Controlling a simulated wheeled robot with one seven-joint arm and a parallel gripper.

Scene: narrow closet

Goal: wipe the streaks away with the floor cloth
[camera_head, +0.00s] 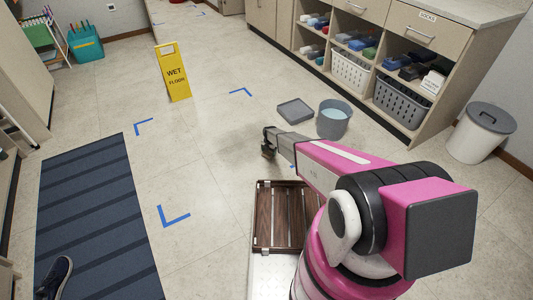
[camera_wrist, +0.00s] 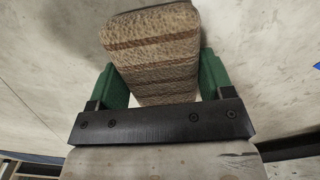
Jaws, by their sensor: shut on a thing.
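My gripper (camera_head: 268,148) is low over the tile floor near the middle of the head view. In the wrist view its green fingers (camera_wrist: 163,80) are shut on the floor cloth (camera_wrist: 152,42), a tan, brown-striped, rough-textured pad. The cloth is mostly hidden by the gripper in the head view. Faint grey streaks (camera_head: 234,153) darken the floor just left of my gripper. Smudges also show on the floor around the cloth in the wrist view (camera_wrist: 270,75). I cannot tell whether the cloth touches the floor.
Blue corner marks (camera_head: 172,217) surround this floor patch. A grey bucket of water (camera_head: 333,121) and a flat grey tray (camera_head: 295,111) stand right of it. A yellow wet-floor sign (camera_head: 174,72) stands behind, a dark striped mat (camera_head: 95,225) lies left, and shelves (camera_head: 367,55) line the right.

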